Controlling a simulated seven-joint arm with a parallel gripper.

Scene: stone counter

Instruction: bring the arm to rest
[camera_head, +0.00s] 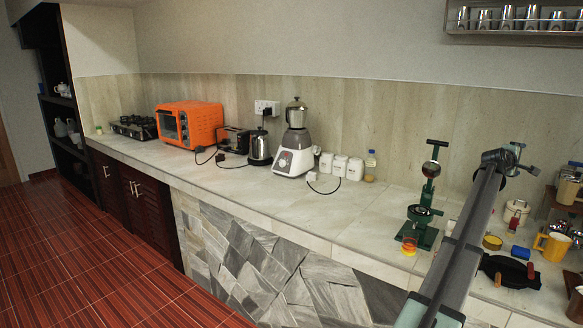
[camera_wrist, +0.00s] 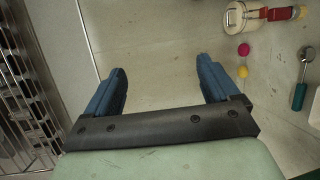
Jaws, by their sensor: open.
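My gripper (camera_wrist: 161,68) is open in the wrist view, with its two blue fingers spread wide and nothing between them. Behind the fingers is a plain pale surface. In the head view my arm (camera_head: 464,235) reaches up from the bottom edge over the right part of the counter (camera_head: 310,200). Its far end is up in front of the tiled wall, above the items there. The fingers are too small to make out in the head view.
A green press-like stand (camera_head: 424,215) is left of my arm. A yellow mug (camera_head: 551,246) and a black pan-like item (camera_head: 509,270) are right of it. A wall rack (camera_head: 515,35) hangs above. A blender (camera_head: 295,150) and orange oven (camera_head: 190,124) stand further left.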

